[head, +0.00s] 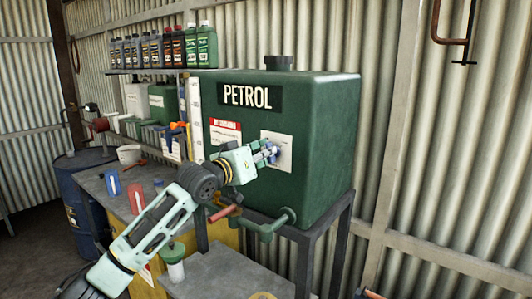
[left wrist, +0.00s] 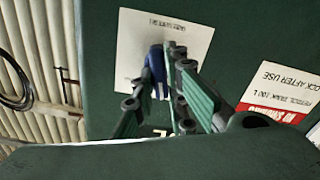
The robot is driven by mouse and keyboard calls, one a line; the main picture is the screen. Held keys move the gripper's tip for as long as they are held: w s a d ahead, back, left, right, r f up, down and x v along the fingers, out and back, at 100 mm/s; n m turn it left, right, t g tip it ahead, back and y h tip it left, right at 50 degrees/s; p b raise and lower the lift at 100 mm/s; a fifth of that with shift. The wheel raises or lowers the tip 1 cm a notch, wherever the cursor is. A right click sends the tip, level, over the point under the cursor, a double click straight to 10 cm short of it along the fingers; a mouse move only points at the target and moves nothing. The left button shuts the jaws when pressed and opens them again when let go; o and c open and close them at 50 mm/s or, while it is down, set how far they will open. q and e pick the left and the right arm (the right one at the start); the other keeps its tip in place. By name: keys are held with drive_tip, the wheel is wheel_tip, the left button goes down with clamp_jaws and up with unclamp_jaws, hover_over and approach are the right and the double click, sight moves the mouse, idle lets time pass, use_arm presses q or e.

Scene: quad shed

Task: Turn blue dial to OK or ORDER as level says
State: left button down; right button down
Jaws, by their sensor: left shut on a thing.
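The green petrol tank (head: 325,120) stands on a dark frame. A white plate (head: 285,158) is on its front and also shows upside down in the left wrist view (left wrist: 135,40). The blue dial (left wrist: 156,68) is on this plate, partly hidden by my fingers. My left gripper (head: 270,153) is at the plate with its fingers shut around the dial, as the left wrist view also shows (left wrist: 166,72). The dial's marks cannot be read. A pale upright scale (head: 195,115) is at the tank's left edge; its level is too small to read. My right gripper is not in view.
A red and white sign (head: 225,135) is left of the plate. A green pipe (head: 270,226) runs below the tank. A shelf (head: 150,71) with several bottles, a bench (head: 100,183) and a blue drum (head: 72,200) are at left. The corrugated wall is behind.

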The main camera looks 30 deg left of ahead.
use_arm(q)
drive_tip(key=n+p, duration=0.1)
drive_tip(key=n, duration=0.4)
drive_tip(key=shift+a+f, duration=0.1)
drive_tip(key=shift+a, duration=0.05)
drive_tip(key=shift+n+p, duration=0.3)
drive_tip(key=shift+p, duration=0.05)
drive_tip(key=c, duration=1.8)
unclamp_jaws()
drive_tip(key=shift+o, duration=0.2)
drive_tip(key=shift+s, duration=0.1)
drive_tip(key=s+a, duration=0.1)
drive_tip(key=s, duration=1.1)
drive_tip(key=shift+w+f, duration=0.1)
